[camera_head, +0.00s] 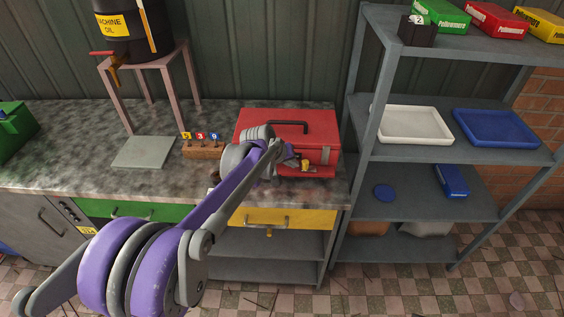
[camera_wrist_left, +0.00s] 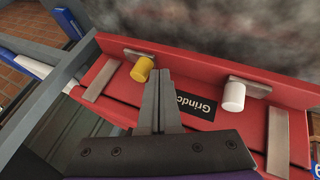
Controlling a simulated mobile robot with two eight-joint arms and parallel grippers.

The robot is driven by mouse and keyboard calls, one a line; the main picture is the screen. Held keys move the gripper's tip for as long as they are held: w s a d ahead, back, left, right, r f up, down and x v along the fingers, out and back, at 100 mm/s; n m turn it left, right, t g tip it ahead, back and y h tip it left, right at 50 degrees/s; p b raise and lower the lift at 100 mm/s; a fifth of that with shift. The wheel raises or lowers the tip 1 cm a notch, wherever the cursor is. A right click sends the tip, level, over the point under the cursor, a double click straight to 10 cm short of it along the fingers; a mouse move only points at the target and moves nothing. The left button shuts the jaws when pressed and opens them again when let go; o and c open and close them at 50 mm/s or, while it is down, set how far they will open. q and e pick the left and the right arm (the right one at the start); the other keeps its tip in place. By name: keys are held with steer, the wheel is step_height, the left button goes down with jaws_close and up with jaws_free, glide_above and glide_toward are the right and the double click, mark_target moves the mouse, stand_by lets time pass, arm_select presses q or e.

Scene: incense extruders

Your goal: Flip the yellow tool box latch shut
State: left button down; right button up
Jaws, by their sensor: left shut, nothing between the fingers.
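The red tool box (camera_head: 318,128) stands closed-lidded on the workbench, its dark handle on top. In the left wrist view its red front (camera_wrist_left: 200,70) fills the middle, with a black label partly hidden by my fingers. The yellow latch (camera_wrist_left: 142,68) is a yellow knob on a metal plate; it also shows small in the head view (camera_head: 305,165). A white latch (camera_wrist_left: 233,95) sits on the same face to the right. My left gripper (camera_wrist_left: 158,76) is shut and empty, its tips right beside the yellow knob; I cannot tell whether they touch. My right gripper is out of view.
A grey shelf rack (camera_head: 372,100) stands close to the right of the box, holding a white tray (camera_head: 415,124) and a blue tray (camera_head: 495,128). A numbered wooden block (camera_head: 202,150) and an oil drum stand (camera_head: 148,58) are to the left on the workbench (camera_head: 60,150).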

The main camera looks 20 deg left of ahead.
mark_target(312, 167)
arm_select(q)
steer(key=shift+w+d, duration=0.2)
steer(key=shift+d, duration=0.1)
steer(key=d, duration=0.2)
steer(key=w+d, duration=0.1)
steer(key=d, duration=0.1)
stand_by(0.3)
steer(key=shift+a, duration=0.1)
